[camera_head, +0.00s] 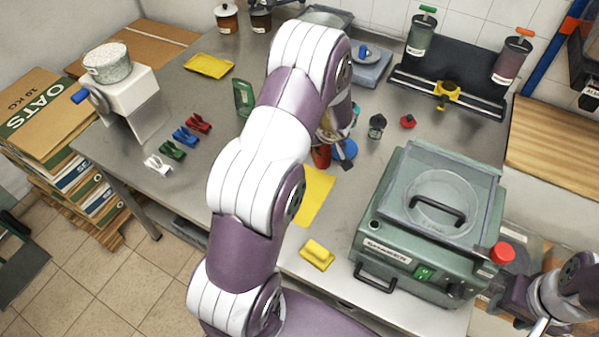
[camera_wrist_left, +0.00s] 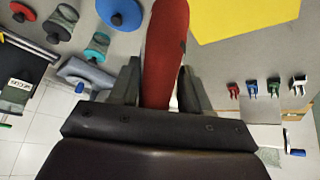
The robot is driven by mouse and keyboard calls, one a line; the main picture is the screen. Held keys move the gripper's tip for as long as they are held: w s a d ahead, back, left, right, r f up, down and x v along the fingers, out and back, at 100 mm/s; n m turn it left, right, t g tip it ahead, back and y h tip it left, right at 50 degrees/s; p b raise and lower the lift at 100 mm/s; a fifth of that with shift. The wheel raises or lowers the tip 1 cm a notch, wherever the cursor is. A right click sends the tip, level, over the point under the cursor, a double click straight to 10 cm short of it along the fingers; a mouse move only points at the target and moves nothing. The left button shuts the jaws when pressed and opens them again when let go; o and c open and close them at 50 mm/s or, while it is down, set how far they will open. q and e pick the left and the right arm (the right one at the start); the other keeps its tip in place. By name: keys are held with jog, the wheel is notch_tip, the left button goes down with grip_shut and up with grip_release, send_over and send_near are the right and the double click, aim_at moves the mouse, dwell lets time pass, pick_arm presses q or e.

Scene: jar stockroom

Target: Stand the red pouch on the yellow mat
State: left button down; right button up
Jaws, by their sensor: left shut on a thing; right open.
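The red pouch (camera_wrist_left: 166,50) is between the fingers of my left gripper (camera_wrist_left: 157,88) in the left wrist view. The gripper is shut on it. The yellow mat (camera_head: 317,194) lies on the steel table, partly hidden by that arm. The mat (camera_wrist_left: 245,14) also shows at the top of the left wrist view, right of the pouch. I cannot tell the pouch's height above the table. My right gripper (camera_head: 540,326) is open at the lower right, away from both.
A blue round thing (camera_head: 343,150) is close to the pouch. Several coloured clips (camera_head: 186,137) lie at left. A yellow packet (camera_head: 209,66) lies at the back.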

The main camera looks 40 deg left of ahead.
pick_arm(q)
jog(key=s+a+f+b, duration=0.5)
jog(key=s+f+b, duration=0.2)
jog(key=f, duration=0.2)
jog(key=shift+s+a+b, duration=0.25)
jog(key=shift+s+b, duration=0.05)
jog(key=shift+s, duration=0.05)
pick_arm(e)
notch_tip(320, 180, down, 10)
jog(key=shift+s+a+r, duration=0.15)
jog(key=shift+s+r, duration=0.05)
jog(key=shift+s, duration=0.25)
pick_arm(q)
jog(key=shift+w+f, duration=0.1)
jog(key=shift+f, duration=0.1)
pick_arm(e)
jog(key=shift+w+f, duration=0.1)
pick_arm(q)
jog(key=c, duration=0.9)
grip_release()
jog(key=shift+f, duration=0.1)
jog(key=o, duration=0.4)
